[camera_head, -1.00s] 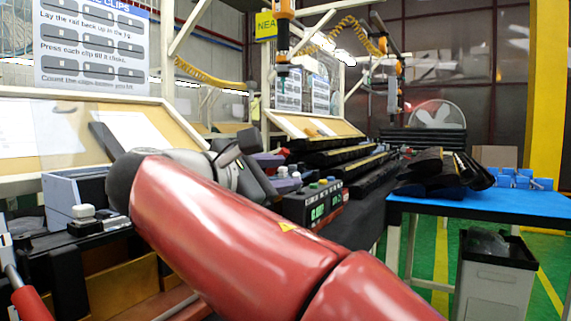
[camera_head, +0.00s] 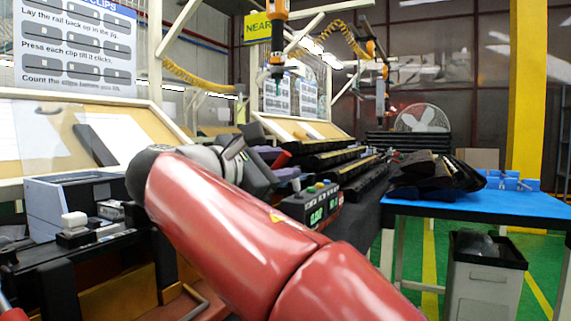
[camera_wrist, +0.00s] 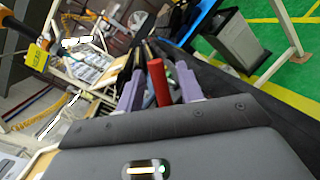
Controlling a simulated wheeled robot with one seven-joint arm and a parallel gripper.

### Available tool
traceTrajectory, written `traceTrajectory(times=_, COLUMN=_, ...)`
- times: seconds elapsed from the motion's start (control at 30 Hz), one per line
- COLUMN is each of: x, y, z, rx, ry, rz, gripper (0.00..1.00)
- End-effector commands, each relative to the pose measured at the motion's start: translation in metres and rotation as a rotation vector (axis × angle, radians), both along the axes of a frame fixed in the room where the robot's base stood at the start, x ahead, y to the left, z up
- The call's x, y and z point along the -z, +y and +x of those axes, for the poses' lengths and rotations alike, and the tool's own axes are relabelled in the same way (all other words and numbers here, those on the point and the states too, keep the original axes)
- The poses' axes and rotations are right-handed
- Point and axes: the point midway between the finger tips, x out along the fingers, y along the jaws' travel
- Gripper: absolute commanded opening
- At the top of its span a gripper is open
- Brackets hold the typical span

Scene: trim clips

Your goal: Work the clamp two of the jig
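A red clamp handle (camera_wrist: 158,84) stands up between the two pale purple fingers of my gripper (camera_wrist: 160,69) in the wrist view. Gaps show on both sides of the handle, so the fingers are open around it and not closed on it. In the head view a small red handle tip (camera_head: 282,159) shows beside my gripper (camera_head: 277,168), beyond my red arm. The clamp's base and most of the jig are hidden by my arm and wrist. I cannot read which clamp number this is.
A control box with green digits (camera_head: 312,207) stands close to the right of my wrist. A grey-blue box (camera_head: 68,200) is at the left. A blue-topped table (camera_head: 470,207) and a grey bin (camera_head: 485,280) stand at the right. A power tool (camera_head: 278,40) hangs above.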

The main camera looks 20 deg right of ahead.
Motion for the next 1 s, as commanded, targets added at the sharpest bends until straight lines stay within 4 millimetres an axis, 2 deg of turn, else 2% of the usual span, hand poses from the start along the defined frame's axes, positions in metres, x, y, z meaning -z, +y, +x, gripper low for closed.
traceTrajectory(times=0.2, x=0.0, y=-0.017, z=0.01, rx=0.0, ry=0.0, rz=0.0, gripper=0.37)
traceTrajectory(times=0.47, x=0.0, y=-0.019, z=0.011, rx=0.0, ry=0.0, rz=0.0, gripper=0.37)
traceTrajectory(times=0.57, x=0.0, y=-0.019, z=0.011, rx=0.0, ry=0.0, rz=0.0, gripper=0.28)
traceTrajectory(times=0.77, x=0.0, y=-0.019, z=0.011, rx=0.0, ry=0.0, rz=0.0, gripper=0.02)
traceTrajectory(times=1.0, x=0.0, y=-0.019, z=0.011, rx=0.0, ry=0.0, rz=0.0, gripper=0.0)
